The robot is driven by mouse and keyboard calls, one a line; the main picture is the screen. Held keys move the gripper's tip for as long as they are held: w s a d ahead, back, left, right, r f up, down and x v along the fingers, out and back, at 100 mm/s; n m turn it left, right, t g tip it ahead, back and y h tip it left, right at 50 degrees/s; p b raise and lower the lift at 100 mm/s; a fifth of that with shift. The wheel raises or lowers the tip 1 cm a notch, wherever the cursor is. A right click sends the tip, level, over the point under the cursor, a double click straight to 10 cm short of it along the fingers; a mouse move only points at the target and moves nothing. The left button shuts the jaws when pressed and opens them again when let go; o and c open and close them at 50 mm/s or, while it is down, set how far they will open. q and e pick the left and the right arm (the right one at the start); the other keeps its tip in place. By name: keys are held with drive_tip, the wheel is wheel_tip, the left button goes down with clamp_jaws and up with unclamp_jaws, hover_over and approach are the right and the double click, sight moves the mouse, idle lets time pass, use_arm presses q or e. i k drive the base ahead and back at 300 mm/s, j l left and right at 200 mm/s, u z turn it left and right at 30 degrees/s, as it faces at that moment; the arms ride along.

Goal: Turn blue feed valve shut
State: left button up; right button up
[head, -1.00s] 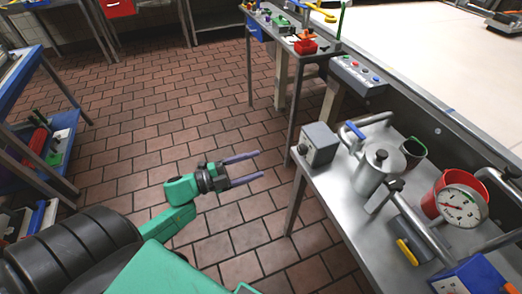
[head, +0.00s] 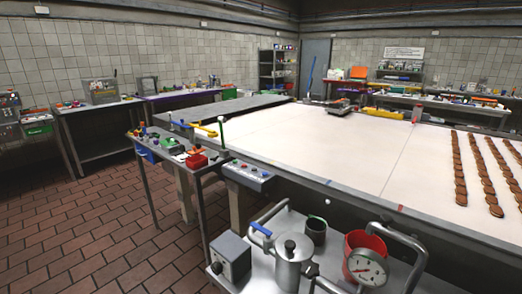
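A blue handle (head: 260,228), which looks like the blue feed valve, sits on a metal pipe beside a lidded steel pot (head: 292,268). They are on a steel side table (head: 335,236) at the bottom of the head view. The handle is small here, and I cannot tell whether the valve is open or shut. Neither of my grippers is in view.
A round gauge (head: 366,267), a red container (head: 352,241), a dark cup (head: 316,231) and a grey box (head: 231,257) crowd the side table. A long white-topped table (head: 340,150) stands behind. Tiled floor (head: 140,240) is clear at left.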

sight(269, 233)
drive_tip(key=i+j+z, duration=0.1)
drive_tip(key=z, duration=1.35)
drive_tip(key=j+z, duration=0.3)
drive_tip(key=j, duration=0.2)
drive_tip(key=k+j+z, duration=0.3)
drive_tip(key=j+z, duration=0.3)
drive_tip(key=j, duration=0.3)
drive_tip(key=k+j+z, duration=0.6)
drive_tip(key=i+j, duration=0.1)
drive_tip(key=j, duration=0.05)
